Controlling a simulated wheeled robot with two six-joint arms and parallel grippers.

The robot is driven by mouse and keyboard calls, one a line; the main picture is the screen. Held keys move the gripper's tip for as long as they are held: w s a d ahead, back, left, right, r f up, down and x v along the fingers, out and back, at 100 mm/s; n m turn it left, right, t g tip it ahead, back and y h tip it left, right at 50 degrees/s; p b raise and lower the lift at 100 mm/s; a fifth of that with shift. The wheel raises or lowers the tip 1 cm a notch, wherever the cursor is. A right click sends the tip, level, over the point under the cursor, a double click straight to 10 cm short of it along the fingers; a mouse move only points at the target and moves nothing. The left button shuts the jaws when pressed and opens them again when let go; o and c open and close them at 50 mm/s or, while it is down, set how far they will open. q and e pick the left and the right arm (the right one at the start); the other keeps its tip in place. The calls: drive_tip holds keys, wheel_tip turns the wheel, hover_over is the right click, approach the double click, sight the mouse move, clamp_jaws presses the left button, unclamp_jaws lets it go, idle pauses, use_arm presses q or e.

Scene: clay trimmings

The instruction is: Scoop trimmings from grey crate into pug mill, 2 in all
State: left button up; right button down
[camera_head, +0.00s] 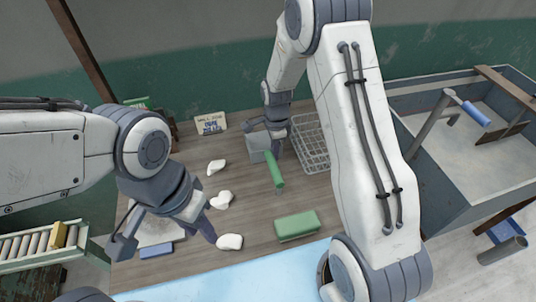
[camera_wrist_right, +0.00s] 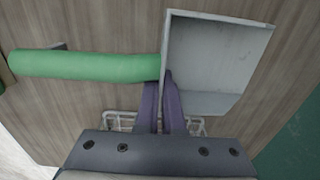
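The scoop has a grey metal pan (camera_wrist_right: 215,60) and a round green handle (camera_wrist_right: 85,66). In the head view its pan (camera_head: 258,148) and handle (camera_head: 274,168) are over the middle of the table. My right gripper (camera_wrist_right: 162,80) has its purple fingers close together on the scoop where pan and handle meet. The pan looks empty. My left gripper (camera_head: 212,236) points down at the table, its fingertips close to a white lump (camera_head: 231,242); its finger gap is unclear. Two more white lumps (camera_head: 216,167) (camera_head: 221,200) lie behind it. I cannot tell which container is the grey crate.
A wire basket (camera_head: 310,143) stands behind my right arm. A large grey open box (camera_head: 475,213) with a blue-handled lever (camera_head: 474,114) stands right. A green block (camera_head: 297,225), a blue block (camera_head: 157,250) and a sign (camera_head: 210,123) are on the table. A roller conveyor (camera_head: 30,244) is at left.

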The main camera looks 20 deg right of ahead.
drive_tip(key=shift+r, duration=0.1)
idle(0.7)
drive_tip(key=shift+w+r, duration=0.1)
drive_tip(key=shift+r, duration=0.55)
wheel_tip(320, 180, up, 3)
drive_tip(key=s+r, duration=0.3)
drive_tip(key=s, duration=0.3)
drive_tip(key=s+d+r+b, duration=0.1)
drive_tip(key=s+r, duration=0.2)
drive_tip(key=s, duration=0.2)
drive_tip(key=shift+s+r, duration=0.3)
drive_tip(key=shift+s, duration=0.1)
drive_tip(key=shift+d, duration=0.1)
